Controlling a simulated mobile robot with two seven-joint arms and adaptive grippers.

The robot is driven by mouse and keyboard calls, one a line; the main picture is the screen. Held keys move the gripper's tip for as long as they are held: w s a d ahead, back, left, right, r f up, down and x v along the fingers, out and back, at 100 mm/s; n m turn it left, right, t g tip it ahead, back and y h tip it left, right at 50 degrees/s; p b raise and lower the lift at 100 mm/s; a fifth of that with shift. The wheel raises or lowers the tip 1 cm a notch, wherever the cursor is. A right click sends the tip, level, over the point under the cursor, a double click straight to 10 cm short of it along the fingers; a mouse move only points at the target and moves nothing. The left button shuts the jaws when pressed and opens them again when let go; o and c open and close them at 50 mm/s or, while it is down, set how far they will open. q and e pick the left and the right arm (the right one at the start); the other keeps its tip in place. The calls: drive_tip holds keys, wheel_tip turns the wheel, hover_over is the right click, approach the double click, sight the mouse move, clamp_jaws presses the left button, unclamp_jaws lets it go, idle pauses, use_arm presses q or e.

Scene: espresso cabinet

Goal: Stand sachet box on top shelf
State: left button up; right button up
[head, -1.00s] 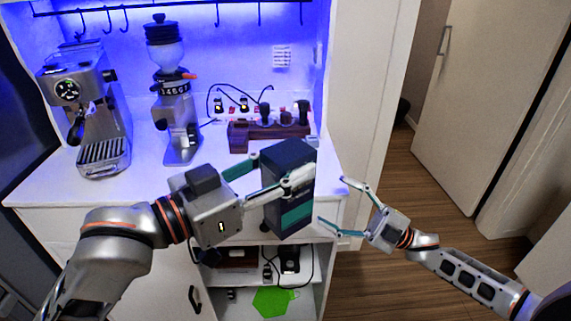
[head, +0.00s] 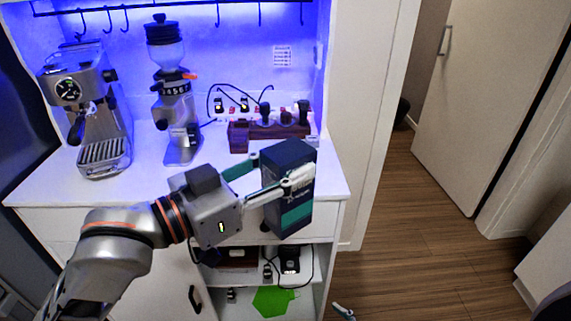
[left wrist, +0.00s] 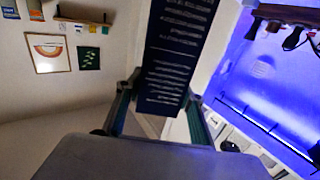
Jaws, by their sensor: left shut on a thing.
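The sachet box (head: 291,165) is a tall dark navy box with a teal band low on its side. My left gripper (head: 277,172) is shut on its upper part and holds it roughly upright, in front of the counter's right front edge. In the left wrist view the box (left wrist: 180,45) stands between the two fingers, with pale print on its face. The open shelves (head: 318,262) under the counter are partly hidden behind the box.
An espresso machine (head: 88,105) and a grinder (head: 175,95) stand on the white counter (head: 135,188). A wooden tool stand (head: 240,137) is behind the box. Dark items and cables are on the shelves, with a green piece (head: 272,301) lower down. Floor at right is clear.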

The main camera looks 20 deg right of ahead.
drive_tip(key=shift+s+a+f+m+g, duration=0.15)
drive_tip(key=shift+s+f+g, duration=0.25)
drive_tip(key=shift+s, duration=0.3)
drive_tip(key=shift+s+f+m+g, duration=0.2)
drive_tip(key=shift+s+f, duration=0.25)
drive_tip(key=shift+s, duration=0.2)
